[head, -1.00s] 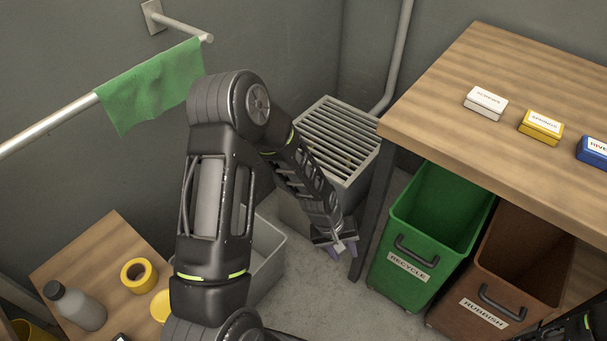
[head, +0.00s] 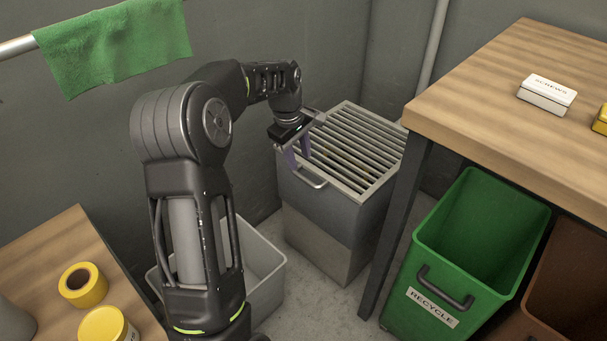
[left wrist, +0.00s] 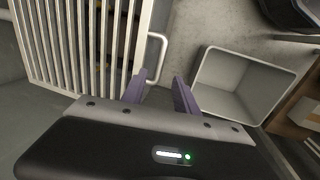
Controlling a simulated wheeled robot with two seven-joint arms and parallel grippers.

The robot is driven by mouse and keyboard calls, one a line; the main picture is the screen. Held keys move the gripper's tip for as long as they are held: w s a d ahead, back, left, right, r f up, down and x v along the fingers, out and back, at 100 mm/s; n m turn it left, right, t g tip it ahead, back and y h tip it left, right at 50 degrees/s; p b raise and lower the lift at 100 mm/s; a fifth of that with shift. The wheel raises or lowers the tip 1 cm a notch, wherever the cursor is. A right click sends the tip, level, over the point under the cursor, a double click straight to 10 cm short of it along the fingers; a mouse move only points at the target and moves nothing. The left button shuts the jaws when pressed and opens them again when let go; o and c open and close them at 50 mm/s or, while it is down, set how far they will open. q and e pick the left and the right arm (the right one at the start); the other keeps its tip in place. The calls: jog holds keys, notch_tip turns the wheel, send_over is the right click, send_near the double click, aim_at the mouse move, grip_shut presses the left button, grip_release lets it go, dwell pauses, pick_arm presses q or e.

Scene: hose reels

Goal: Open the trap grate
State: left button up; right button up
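The trap grate (head: 352,150) is a slatted metal lid lying flat and closed on top of a grey box (head: 335,215). Its U-shaped handle (head: 313,183) sticks out from the front edge. My left gripper (head: 297,162) is at the grate's front left corner, beside the handle. In the left wrist view the left gripper (left wrist: 161,78) is open. The handle (left wrist: 163,50) shows just beyond its fingertips, roughly in line with the gap. I cannot tell whether they touch. The grate's slats (left wrist: 85,40) fill the upper left there. My right gripper is not in view.
A wooden workbench (head: 480,110) with small boxes stands right of the grate. Below it are a green recycle bin (head: 440,300) and a brown bin (head: 570,290). A grey open tub (head: 268,290) sits on the floor. A green cloth (head: 115,45) hangs on a wall rail.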

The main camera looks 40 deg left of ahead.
aim_at(304, 178)
pick_arm(q)
jog(key=f, duration=0.2)
jog(key=w+f+b, duration=0.1)
jog(key=f, duration=0.2)
jog(key=f+b, duration=0.1)
jog(key=f, duration=0.1)
jog(key=shift+w+d+f, duration=0.1)
jog(key=shift+w+f, duration=0.15)
jog(key=shift+f, duration=0.05)
grip_shut()
dwell(1.2)
